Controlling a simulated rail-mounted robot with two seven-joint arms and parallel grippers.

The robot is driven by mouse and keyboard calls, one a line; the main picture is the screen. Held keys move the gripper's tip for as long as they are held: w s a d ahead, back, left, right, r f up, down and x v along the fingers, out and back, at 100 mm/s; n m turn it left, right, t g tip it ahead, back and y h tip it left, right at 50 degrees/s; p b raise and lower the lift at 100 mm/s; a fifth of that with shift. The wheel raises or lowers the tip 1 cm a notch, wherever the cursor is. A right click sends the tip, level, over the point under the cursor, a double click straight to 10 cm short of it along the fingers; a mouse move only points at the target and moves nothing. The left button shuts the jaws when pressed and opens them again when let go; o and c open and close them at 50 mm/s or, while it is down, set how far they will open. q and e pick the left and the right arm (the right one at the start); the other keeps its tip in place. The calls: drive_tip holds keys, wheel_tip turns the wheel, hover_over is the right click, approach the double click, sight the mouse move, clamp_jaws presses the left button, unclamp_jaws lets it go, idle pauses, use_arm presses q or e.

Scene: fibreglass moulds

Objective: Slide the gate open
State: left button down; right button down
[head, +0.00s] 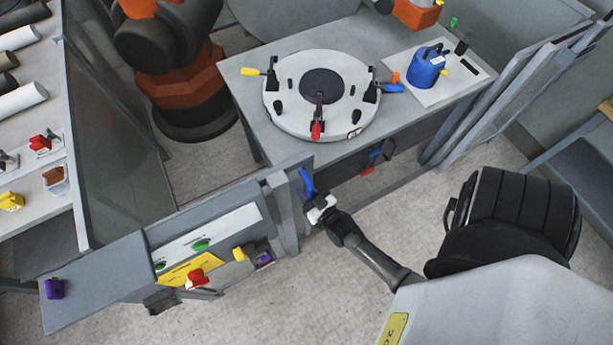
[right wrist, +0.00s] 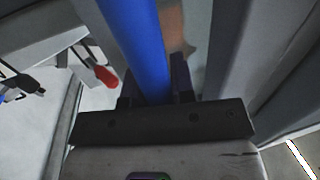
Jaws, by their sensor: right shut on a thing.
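The gate (head: 283,205) is a grey-framed panel at the centre left of the head view, beside the workbench. Its blue handle (head: 307,184) stands on the frame's right end. My right gripper (head: 316,206) reaches in from the right and is shut on the blue handle. In the right wrist view the blue handle (right wrist: 139,45) runs as a thick bar down between the dark fingers of my right gripper (right wrist: 156,92). The handle's lower end is hidden by the gripper. My left gripper is in neither view.
A workbench (head: 250,110) behind the gate bears a round white mould fixture (head: 288,101) and a blue container (head: 427,68). A control box (head: 95,285) with yellow label (head: 190,269) stands at the lower left. Grey floor (head: 300,285) lies open in front.

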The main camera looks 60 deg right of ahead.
drive_tip(key=c, duration=1)
unclamp_jaws()
drive_tip(key=shift+o, duration=0.2)
drive_tip(key=p+v, duration=0.3)
drive_tip(key=v, duration=0.9)
drive_tip(key=shift+d, duration=0.1)
